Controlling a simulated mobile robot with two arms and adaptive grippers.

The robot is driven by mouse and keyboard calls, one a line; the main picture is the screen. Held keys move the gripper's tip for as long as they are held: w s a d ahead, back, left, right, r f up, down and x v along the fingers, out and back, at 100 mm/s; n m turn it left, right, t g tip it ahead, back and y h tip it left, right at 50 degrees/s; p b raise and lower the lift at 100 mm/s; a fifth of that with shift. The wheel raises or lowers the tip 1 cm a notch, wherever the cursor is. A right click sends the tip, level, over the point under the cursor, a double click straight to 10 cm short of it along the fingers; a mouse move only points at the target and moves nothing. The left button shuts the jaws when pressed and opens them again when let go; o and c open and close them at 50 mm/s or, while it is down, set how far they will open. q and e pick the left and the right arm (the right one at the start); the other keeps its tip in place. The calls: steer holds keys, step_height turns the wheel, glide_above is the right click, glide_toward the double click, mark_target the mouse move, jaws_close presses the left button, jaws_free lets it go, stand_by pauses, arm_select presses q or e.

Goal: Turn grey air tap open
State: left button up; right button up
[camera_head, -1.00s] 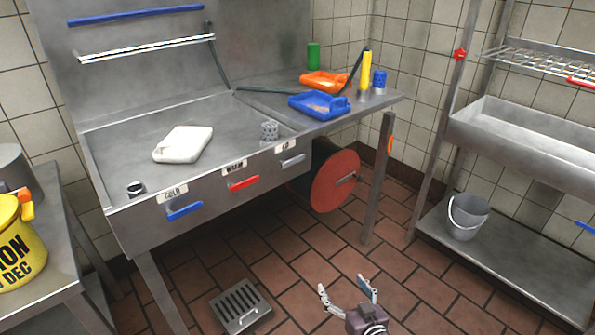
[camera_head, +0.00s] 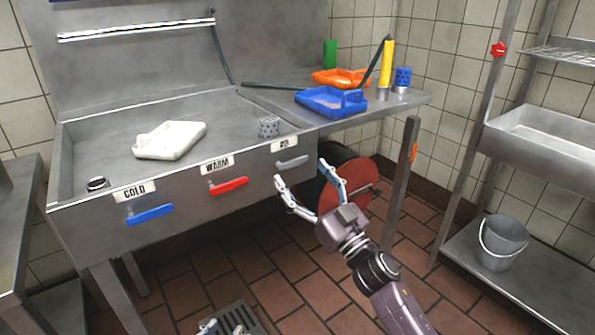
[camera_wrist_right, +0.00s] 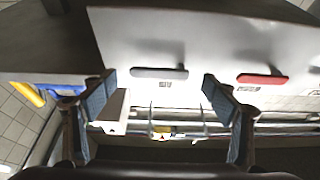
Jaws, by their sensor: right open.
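The grey tap handle (camera_head: 292,162) is on the sink's front panel under a small label, right of the red and blue handles. It lies nearly level, tilted slightly up to the right. My right gripper (camera_head: 303,180) is open and empty just below and in front of it. In the right wrist view, the grey handle (camera_wrist_right: 160,73) shows between and beyond the spread blue fingertips of my right gripper (camera_wrist_right: 160,85), with no visible contact. My left gripper (camera_head: 222,328) shows only its fingertips at the bottom edge, apart and empty.
The red WARM handle (camera_head: 229,186) and blue COLD handle (camera_head: 150,215) are on the same panel. A red hose reel (camera_head: 330,190) is behind my right gripper. A table leg (camera_head: 402,182) stands to the right. A grey bucket (camera_head: 501,243) is on the lower shelf.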

mark_target(292, 162)
arm_select(q)
steer(key=shift+w+d+r+t, duration=0.2)
steer(key=shift+w+r+t, duration=0.2)
steer(key=shift+r, duration=0.2)
steer(key=shift+w+d+r+t, duration=0.15)
steer(key=shift+w+r+t, duration=0.2)
steer(key=shift+r, duration=0.2)
arm_select(e)
steer(key=shift+x, duration=1.25)
steer(key=shift+d, duration=0.1)
steer(key=c, duration=1.7)
